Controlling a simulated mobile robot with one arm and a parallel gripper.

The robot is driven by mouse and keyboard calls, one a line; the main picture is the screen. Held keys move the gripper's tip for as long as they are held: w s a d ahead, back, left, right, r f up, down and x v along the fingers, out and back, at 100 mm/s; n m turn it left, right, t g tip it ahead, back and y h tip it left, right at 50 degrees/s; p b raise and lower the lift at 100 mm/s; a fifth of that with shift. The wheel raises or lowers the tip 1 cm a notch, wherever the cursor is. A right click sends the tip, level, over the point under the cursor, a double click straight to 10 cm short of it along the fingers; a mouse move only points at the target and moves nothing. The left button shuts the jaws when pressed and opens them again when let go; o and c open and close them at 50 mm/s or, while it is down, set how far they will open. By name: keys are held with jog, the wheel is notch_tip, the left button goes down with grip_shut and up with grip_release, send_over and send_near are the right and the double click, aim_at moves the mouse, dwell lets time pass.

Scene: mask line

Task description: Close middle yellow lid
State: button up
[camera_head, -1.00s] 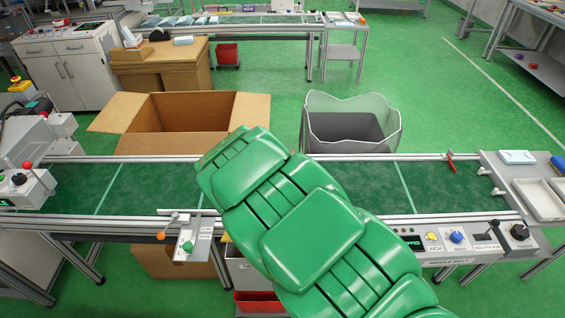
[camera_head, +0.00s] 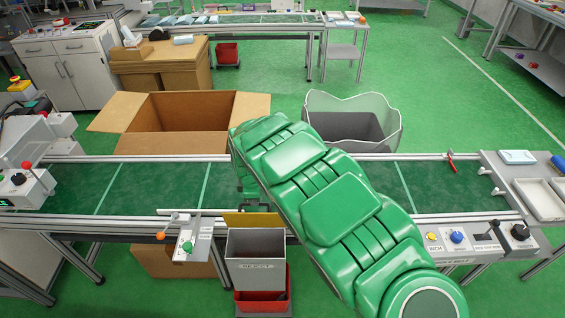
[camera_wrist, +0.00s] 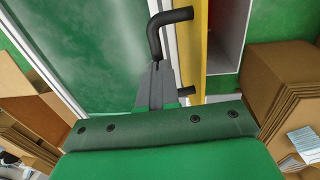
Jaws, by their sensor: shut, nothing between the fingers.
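The yellow lid (camera_head: 252,219) stands raised at the back edge of the grey reject bin (camera_head: 255,275), whose top is open. The yellow lid also shows in the wrist view (camera_wrist: 193,62) as an upright strip, with a black bent handle (camera_wrist: 170,18) on its left side. My gripper (camera_wrist: 155,68) is shut and empty, right at the handle and overlapping part of it. I cannot tell whether the fingers touch the handle. In the head view my green arm hides most of the gripper, which is over the conveyor just behind the lid.
The green conveyor (camera_head: 150,187) runs across behind the bin. A red bin (camera_head: 262,303) sits below the grey one. A control panel (camera_head: 470,239) is at the right. A small bracket with a green button (camera_head: 188,246) stands left of the bin. A cardboard box (camera_head: 185,112) is behind the conveyor.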

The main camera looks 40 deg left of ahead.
jog(key=shift+w+a+f+g+h, duration=0.3)
jog(key=shift+a+f+g+h, duration=0.15)
jog(key=shift+f, duration=0.3)
jog(key=shift+w+a+f+g+h, duration=0.3)
jog(key=shift+f+g+h, duration=0.15)
jog(key=shift+f, duration=0.25)
jog(key=shift+w+a+f+g+h, duration=0.3)
jog(key=shift+a+f+g+h, duration=0.15)
jog(key=shift+f, duration=0.3)
jog(key=shift+o, duration=1.3)
jog(key=v, duration=0.9)
jog(key=shift+w+a+r, duration=0.15)
jog(key=shift+w, duration=0.3)
jog(key=w+d+r+m, duration=0.2)
jog(key=w+d+r, duration=0.3)
jog(key=w+d, duration=0.1)
jog(key=shift+w+r+m+t, duration=0.3)
jog(key=shift+w+t, duration=0.15)
jog(key=shift+w, duration=0.15)
jog(key=shift+d+y, duration=0.1)
jog(key=shift+y, duration=0.15)
